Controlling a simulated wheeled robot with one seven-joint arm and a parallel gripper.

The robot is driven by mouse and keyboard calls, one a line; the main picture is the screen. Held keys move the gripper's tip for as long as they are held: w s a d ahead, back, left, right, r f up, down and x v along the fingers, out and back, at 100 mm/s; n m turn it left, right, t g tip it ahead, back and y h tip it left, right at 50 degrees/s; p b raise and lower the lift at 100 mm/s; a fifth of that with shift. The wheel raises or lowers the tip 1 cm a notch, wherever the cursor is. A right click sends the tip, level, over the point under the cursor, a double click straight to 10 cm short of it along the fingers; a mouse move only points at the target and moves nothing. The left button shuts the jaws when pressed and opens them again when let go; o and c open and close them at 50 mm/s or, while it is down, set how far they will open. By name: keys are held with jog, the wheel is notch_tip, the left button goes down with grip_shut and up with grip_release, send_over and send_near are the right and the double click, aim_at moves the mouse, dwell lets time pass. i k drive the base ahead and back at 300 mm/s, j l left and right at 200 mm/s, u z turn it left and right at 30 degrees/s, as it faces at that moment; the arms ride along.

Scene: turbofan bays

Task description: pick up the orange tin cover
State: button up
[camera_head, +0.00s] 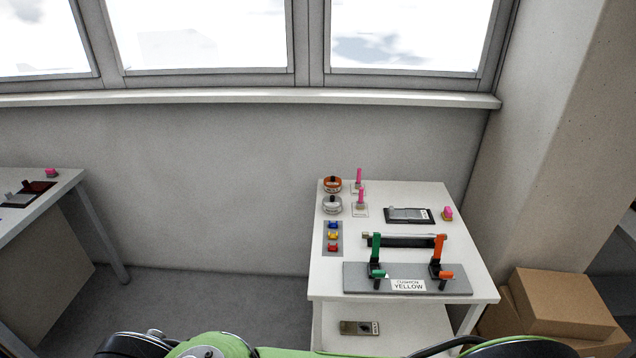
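The orange tin cover (332,182) is a small round orange piece at the far left corner of the white table (330,286). It seems to sit on top of a tin, though it is small in view. A similar round whitish tin (332,204) stands just in front of it. My gripper is not in view.
Pink upright pegs (361,197) stand right of the tins. Colored buttons (333,236), a fixture with green (376,248) and orange (438,248) levers and a "YELLOW" label fill the front. Cardboard boxes (560,304) stand right. Another table (45,205) is left; floor between is clear.

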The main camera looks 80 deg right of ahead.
aim_at(331, 182)
jog(key=i+l+z, duration=0.15)
jog(key=i+z, duration=0.6)
jog(key=z, duration=0.15)
jog(key=i+j+z, duration=0.15)
jog(key=i+z, duration=0.3)
jog(key=i+j+z, duration=0.25)
jog(key=z, duration=0.15)
jog(key=i+l+z, duration=0.3)
jog(key=i+z, duration=0.2)
jog(key=i+l+z, duration=0.15)
jog(key=i+z, duration=0.7)
jog(key=z, duration=0.15)
jog(key=i+j+z, duration=0.25)
jog(key=i+z, duration=0.45)
jog(key=i+j+z, duration=0.25)
jog(key=i, duration=0.2)
